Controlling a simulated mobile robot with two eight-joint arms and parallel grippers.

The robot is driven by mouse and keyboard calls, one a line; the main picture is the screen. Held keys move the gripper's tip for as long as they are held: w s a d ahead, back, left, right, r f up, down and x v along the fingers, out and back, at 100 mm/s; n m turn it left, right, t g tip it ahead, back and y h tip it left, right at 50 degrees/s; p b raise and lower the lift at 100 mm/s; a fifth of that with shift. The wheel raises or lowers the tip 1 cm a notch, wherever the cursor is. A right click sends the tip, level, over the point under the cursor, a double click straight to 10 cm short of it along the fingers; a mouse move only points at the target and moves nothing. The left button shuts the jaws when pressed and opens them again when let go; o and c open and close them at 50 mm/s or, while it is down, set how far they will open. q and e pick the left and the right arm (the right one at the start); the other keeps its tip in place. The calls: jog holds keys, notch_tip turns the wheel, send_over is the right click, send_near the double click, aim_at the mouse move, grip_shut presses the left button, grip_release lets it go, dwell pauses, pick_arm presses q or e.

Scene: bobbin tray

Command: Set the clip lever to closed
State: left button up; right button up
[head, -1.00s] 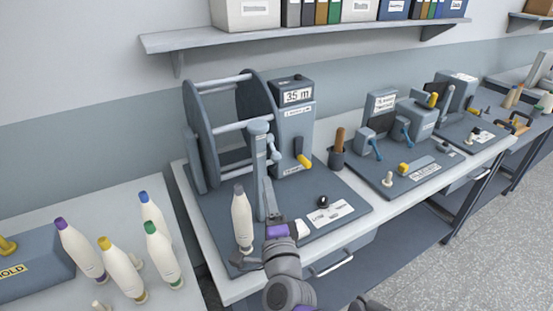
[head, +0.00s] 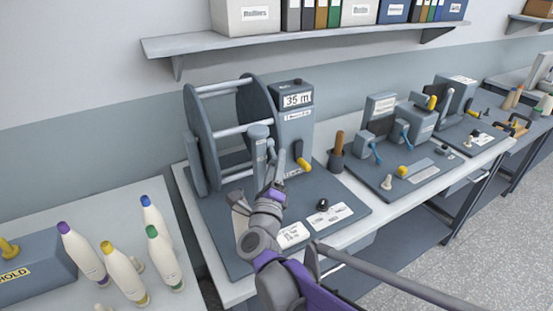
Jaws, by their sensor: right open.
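The winding station has a grey post (head: 258,145) in front of the large reel. A small blue-grey lever (head: 271,149) sits at the post's right side; I cannot tell for sure that it is the clip lever, or how it is set. A yellow-ended lever (head: 304,164) sticks out of the counter box (head: 293,125). My right gripper (head: 279,167) is open, pointing up beside the post just below the small lever. I cannot tell whether it touches anything. My left gripper is out of view.
The reel (head: 195,130) stands behind the post. A black knob (head: 322,205) and white labels lie on the board's right. A cup (head: 337,160) with a wooden handle stands to the right.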

jog(key=shift+w+d+r, duration=0.1)
jog(key=shift+w, duration=0.4)
grip_shut()
